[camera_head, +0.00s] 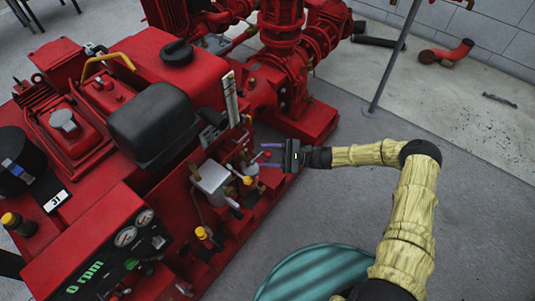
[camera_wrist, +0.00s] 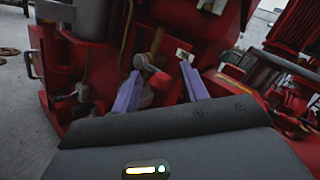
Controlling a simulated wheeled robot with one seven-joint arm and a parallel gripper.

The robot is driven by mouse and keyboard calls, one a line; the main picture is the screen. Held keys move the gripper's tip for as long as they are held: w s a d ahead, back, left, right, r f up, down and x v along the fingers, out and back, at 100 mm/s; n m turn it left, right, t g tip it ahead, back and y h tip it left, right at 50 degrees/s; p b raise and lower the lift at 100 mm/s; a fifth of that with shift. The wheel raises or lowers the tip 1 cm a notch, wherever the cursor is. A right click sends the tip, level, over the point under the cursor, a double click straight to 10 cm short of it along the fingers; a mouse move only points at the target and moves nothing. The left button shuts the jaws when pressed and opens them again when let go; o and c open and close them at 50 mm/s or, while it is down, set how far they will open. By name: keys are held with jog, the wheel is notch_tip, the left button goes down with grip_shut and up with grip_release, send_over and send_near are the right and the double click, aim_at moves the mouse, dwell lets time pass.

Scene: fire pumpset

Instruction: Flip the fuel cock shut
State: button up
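My gripper (camera_head: 264,171) reaches in from the right toward the side of the red pumpset (camera_head: 95,215). Its two purple fingers are spread apart, and they also show in the wrist view (camera_wrist: 159,71). Between and just beyond the fingertips in the wrist view are a small grey round fitting (camera_wrist: 141,62) and a brownish lever-like part (camera_wrist: 157,40). I cannot tell for sure which part is the fuel cock. In the head view a small red knob (camera_head: 267,154) lies near the upper fingertip. Contact with any of these parts cannot be made out.
A grey metal box (camera_head: 212,181) with a yellow-capped fitting (camera_head: 247,180) sits left of the fingers. A red pump casting (camera_head: 285,75) stands behind. A grey post (camera_head: 393,60) rises at right.

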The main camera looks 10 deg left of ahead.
jog(key=shift+d, duration=0.15)
jog(key=p+v, duration=0.1)
jog(key=v, duration=1.6)
jog(key=shift+w+f, duration=0.1)
jog(key=shift+w, duration=0.05)
